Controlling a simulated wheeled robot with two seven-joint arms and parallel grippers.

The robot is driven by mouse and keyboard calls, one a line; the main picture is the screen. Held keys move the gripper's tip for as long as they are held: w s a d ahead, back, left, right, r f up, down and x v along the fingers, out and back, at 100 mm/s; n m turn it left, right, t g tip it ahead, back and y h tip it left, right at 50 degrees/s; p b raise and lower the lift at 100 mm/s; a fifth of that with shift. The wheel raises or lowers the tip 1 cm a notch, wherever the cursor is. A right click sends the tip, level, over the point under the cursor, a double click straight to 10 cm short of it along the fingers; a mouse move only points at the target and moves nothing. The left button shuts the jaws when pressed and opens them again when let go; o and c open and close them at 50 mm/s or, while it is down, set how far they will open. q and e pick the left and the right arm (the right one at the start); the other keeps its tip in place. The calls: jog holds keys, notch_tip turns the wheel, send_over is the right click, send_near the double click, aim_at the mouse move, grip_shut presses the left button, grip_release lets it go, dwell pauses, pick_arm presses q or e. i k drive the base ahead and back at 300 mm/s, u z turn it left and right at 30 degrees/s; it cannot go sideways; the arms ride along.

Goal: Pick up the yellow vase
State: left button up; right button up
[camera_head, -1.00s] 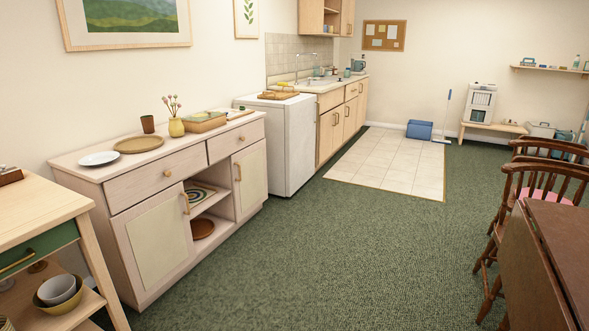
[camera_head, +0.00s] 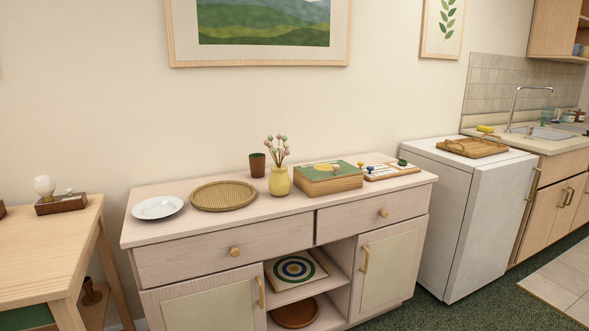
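The yellow vase (camera_head: 279,182) stands upright on top of the pale wooden sideboard (camera_head: 160,236), near the middle of its top. It holds several thin stems with pink and green buds (camera_head: 277,148). A brown cup (camera_head: 257,165) stands just behind it to the left, and a wooden box with a green picture lid (camera_head: 329,183) sits close on its right. Neither of my grippers is in view.
A woven round tray (camera_head: 223,195) and a white plate (camera_head: 158,208) lie left of the vase. A board with small pegs (camera_head: 392,171) lies to the right. A light wooden table (camera_head: 50,250) stands at the left, and a white appliance (camera_head: 458,220) at the right.

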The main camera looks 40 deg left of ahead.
aim_at(279, 182)
jog(key=u, duration=1)
jog(key=i, duration=1.65)
jog(key=u, duration=1.15)
